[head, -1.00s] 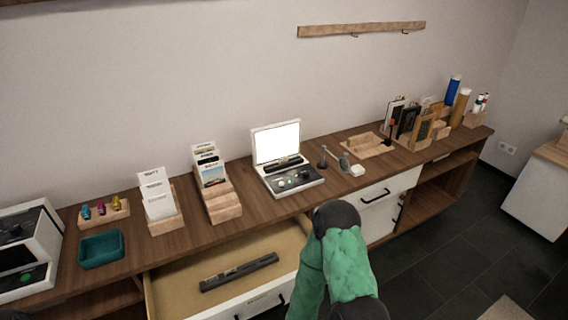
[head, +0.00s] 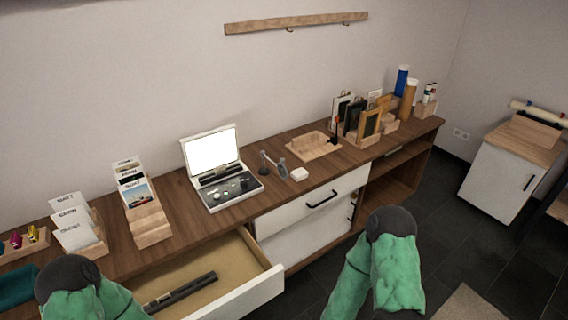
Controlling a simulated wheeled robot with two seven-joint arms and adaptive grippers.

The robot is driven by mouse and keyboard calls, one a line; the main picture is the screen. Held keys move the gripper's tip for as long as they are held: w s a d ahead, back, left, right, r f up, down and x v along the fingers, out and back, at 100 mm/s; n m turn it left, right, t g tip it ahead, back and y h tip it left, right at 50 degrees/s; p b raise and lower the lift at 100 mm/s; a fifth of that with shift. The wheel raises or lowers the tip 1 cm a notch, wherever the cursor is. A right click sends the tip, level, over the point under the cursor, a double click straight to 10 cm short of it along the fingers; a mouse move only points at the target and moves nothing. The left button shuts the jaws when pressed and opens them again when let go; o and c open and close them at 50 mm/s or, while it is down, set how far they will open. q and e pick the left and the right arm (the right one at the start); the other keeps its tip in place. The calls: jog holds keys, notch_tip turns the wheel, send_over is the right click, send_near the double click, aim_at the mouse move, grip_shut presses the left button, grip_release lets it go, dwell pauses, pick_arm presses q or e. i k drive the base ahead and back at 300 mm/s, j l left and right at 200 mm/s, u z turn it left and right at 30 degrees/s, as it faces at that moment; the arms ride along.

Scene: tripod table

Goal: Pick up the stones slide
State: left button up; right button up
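I cannot make out which item is the stones slide. Cards with small printed labels stand in a wooden holder (head: 150,226) left of centre, the front one bearing a landscape-like picture (head: 137,193). Paler cards (head: 72,230) stand in another holder further left; their labels are too small to read surely. A white device with a lit screen (head: 211,150) stands open on the counter. My two green-sleeved arms rise from the bottom edge, left and right. Neither gripper's fingers show.
An open drawer (head: 262,292) sticks out below the counter, with a dark bar (head: 182,291) inside. A shallow wooden tray (head: 314,146), a small stand (head: 273,164) and framed panels (head: 369,123) are further right. A teal tray (head: 17,285) is at the far left.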

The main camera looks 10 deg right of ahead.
aim_at(219, 169)
jog(key=i+l+z, duration=0.1)
jog(key=l+z, duration=0.15)
jog(key=z, duration=0.25)
jog(key=i+l+z, duration=0.15)
jog(key=z, duration=0.35)
jog(key=i+l+z, duration=0.15)
jog(key=z, duration=0.35)
jog(key=i, duration=0.2)
jog(key=i+u, duration=0.1)
jog(key=u, duration=0.3)
jog(key=i+l+u, duration=0.15)
jog(key=u, duration=0.25)
jog(key=l+u, duration=0.1)
jog(key=u, duration=0.3)
jog(key=i+l, duration=0.05)
